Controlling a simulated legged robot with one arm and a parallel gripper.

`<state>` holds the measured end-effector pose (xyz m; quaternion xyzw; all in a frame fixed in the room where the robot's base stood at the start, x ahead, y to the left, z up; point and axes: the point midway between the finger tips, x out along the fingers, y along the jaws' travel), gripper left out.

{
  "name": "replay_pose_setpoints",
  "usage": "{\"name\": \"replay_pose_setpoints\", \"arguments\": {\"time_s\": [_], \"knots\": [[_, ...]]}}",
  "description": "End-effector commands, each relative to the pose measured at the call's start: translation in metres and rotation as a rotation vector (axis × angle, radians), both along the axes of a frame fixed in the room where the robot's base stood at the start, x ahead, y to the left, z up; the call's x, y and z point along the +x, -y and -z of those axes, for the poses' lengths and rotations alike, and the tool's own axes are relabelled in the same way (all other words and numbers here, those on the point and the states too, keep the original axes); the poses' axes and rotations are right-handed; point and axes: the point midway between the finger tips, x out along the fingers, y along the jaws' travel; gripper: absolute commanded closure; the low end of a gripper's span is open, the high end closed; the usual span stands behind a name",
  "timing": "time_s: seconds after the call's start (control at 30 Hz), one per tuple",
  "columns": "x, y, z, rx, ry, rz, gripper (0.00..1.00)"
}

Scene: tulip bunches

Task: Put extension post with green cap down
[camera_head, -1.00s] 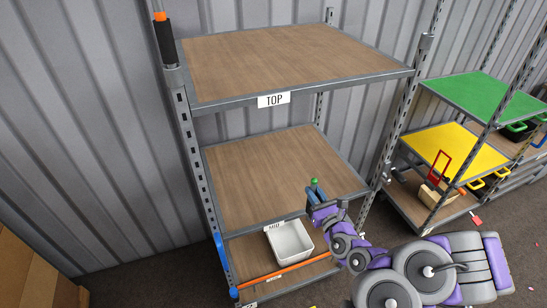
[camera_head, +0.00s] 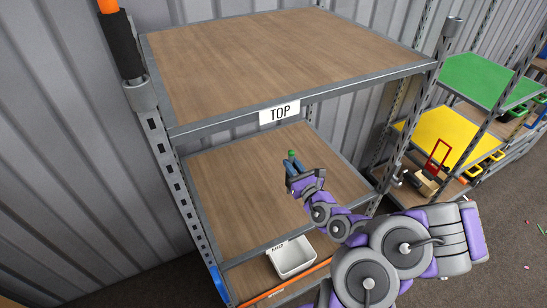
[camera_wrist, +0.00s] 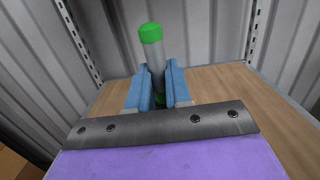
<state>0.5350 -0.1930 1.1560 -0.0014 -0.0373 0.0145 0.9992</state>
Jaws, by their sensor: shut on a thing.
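The extension post with green cap shows in the wrist view (camera_wrist: 153,55) as a grey cylinder with a bright green top. It stands roughly upright between the blue fingers of my gripper (camera_wrist: 155,88), which are shut on it. In the head view the green cap (camera_head: 291,154) shows just above my gripper (camera_head: 293,168). My gripper is over the middle shelf (camera_head: 215,195), below the top shelf. Its lower end is hidden by my gripper, so I cannot tell whether it touches the shelf.
The top shelf (camera_head: 270,60) with a TOP sign is bare. A post with a black sleeve and orange tip (camera_head: 120,45) stands at its left corner. A white bin (camera_head: 292,258) sits on the bottom shelf. Green (camera_head: 487,78) and yellow (camera_head: 440,135) shelves stand at right. The middle shelf is otherwise clear.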

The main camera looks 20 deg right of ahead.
Motion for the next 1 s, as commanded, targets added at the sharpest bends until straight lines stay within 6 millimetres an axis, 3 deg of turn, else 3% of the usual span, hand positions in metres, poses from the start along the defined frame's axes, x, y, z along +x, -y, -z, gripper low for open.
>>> {"name": "replay_pose_setpoints", "arguments": {"time_s": [0.13,1.0], "knots": [[0.01,-0.002,0.004,0.004,0.009,-0.002,1.0],[0.127,0.003,0.012,-0.001,0.002,-0.004,1.0]]}}
